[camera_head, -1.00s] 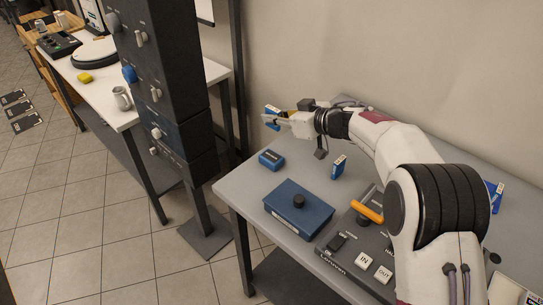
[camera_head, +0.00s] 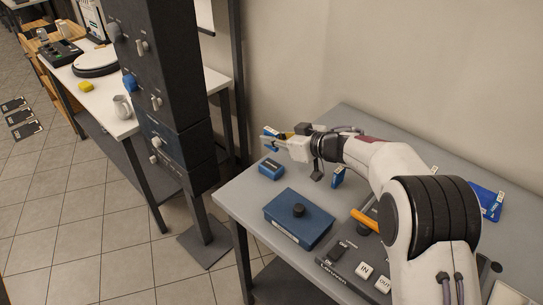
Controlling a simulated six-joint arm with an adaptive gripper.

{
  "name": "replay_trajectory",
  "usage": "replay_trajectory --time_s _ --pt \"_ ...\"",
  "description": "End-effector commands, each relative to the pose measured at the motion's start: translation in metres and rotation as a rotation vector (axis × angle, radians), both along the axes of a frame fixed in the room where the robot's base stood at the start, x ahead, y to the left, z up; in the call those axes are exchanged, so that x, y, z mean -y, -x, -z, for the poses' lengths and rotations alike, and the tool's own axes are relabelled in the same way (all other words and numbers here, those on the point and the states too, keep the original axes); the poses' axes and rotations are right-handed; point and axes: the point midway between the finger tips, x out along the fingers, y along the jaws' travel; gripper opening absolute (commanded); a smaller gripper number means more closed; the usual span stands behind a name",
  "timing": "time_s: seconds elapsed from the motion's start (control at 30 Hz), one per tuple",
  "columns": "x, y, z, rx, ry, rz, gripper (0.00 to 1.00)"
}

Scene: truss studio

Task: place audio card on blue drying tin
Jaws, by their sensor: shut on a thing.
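My gripper (camera_head: 271,140) is shut on a small blue card with a white label, which looks like the audio card (camera_head: 270,130). It holds the card near the far left edge of the grey table. The fingers hide part of the card, and I cannot tell its exact height. The blue drying tin (camera_head: 288,227) is a flat blue box with a black knob on its lid and a pale label on its front. It sits closed near the table's left front, nearer the camera than my gripper.
A small dark-topped blue box (camera_head: 271,169) stands just below my gripper in the picture. Another blue carton (camera_head: 338,178) stands under my arm. A grey control panel (camera_head: 345,262) with an orange handle lies right of the tin. A dark column (camera_head: 165,90) rises left of the table (camera_head: 242,197).

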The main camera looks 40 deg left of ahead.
Motion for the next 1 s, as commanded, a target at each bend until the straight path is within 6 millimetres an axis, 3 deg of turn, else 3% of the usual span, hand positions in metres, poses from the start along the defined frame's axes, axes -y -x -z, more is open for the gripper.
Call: replay_trajectory --time_s 0.2,0.67,1.0 --pt "0.0 0.0 0.023 -0.001 0.0 0.0 0.0" --pt "0.0 0.0 0.029 -0.001 0.001 -0.001 0.0" --pt "0.0 0.0 0.06 -0.002 0.0 0.001 0.0"
